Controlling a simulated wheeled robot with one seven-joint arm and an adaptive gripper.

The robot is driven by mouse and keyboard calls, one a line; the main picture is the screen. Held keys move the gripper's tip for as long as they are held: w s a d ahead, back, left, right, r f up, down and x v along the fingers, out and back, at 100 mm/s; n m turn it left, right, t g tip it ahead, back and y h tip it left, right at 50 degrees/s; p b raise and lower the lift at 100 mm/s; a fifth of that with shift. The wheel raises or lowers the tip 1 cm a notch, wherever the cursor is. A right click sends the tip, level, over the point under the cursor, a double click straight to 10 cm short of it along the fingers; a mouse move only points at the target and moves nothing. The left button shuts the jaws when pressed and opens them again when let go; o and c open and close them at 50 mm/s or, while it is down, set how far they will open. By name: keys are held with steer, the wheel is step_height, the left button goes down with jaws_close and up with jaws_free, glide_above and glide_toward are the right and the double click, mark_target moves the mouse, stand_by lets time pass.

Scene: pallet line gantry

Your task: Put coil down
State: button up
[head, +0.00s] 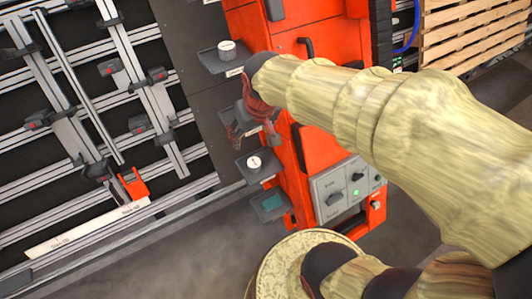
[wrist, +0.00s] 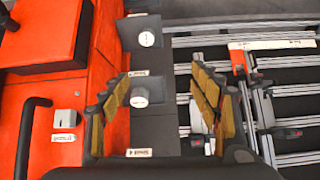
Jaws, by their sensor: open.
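My gripper (wrist: 168,103) is open, with its yellow-padded fingers spread to either side of a grey shelf. A small grey piece with a pale round face (wrist: 139,96), possibly the coil, is at that shelf between the fingers, with gaps on both sides. I cannot tell for sure that it is the coil. In the head view my gripper (head: 252,130) is beside the red cabinet, at the middle shelf, and its wrist and fingers hide what is there.
The red cabinet (head: 323,148) has a white-topped cylinder (head: 227,47) on an upper shelf and another (head: 254,162) on a lower one. The lowest shelf (head: 269,203) has a green pad. Silver rails (head: 142,85) with clamps stand left. A wooden pallet (head: 470,35) is at upper right.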

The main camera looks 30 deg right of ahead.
steer(key=s+a+r+t, duration=0.1)
steer(key=s+r, duration=0.5)
steer(key=s, duration=0.6)
steer(key=shift+a+r+n+t, duration=0.15)
steer(key=shift+a+n+t, duration=0.2)
steer(key=shift+a, duration=0.35)
steer(key=shift+f+b, duration=0.65)
